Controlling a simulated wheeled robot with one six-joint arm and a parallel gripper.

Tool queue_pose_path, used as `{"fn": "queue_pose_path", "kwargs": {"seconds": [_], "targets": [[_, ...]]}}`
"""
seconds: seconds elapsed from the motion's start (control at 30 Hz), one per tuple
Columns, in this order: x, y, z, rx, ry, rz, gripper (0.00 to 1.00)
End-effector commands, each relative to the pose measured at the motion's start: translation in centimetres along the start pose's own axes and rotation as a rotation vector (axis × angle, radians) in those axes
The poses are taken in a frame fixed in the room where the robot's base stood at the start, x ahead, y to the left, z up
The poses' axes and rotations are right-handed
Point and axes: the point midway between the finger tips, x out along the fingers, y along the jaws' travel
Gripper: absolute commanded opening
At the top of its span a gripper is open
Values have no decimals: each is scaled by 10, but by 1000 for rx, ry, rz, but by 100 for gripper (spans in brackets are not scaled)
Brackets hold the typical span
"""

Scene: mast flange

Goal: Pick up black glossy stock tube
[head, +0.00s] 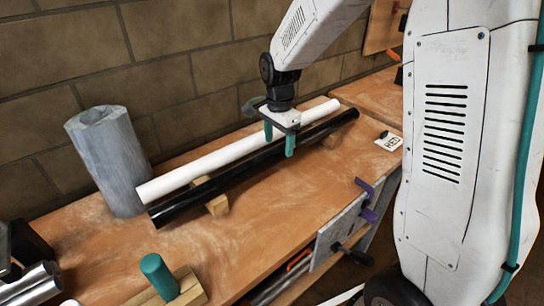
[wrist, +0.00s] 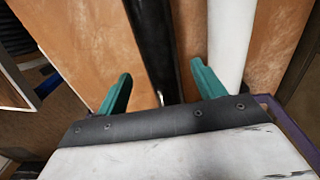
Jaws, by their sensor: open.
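The black glossy stock tube (head: 250,170) lies along the workbench on small wooden blocks, beside a parallel white tube (head: 195,168). My gripper (head: 279,146) is open at the tubes, past the middle of their length, its teal fingers pointing down. In the wrist view the black tube (wrist: 153,40) runs between the two open fingers (wrist: 161,70), closer to the middle than to either finger. The right finger overlaps the edge of the white tube (wrist: 229,40) in that view. I see no contact with the black tube; the exact finger height is hard to tell.
A grey hollow cylinder (head: 107,160) stands at the left by the brick wall. A teal peg (head: 159,276) on a wooden block and metal tubes (head: 32,283) are at the front left. The front middle of the bench (head: 270,215) is clear.

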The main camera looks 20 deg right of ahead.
Motion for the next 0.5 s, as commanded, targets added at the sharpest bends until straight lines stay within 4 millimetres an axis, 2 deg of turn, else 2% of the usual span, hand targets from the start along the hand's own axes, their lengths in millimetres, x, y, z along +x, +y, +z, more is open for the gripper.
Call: {"fn": "queue_pose_path", "kwargs": {"seconds": [0.1,0.2,0.5], "targets": [[20,3,1,-1,-1,4,69],[32,2,2,-2,-1,3,69],[38,1,2,-3,0,0,69]]}}
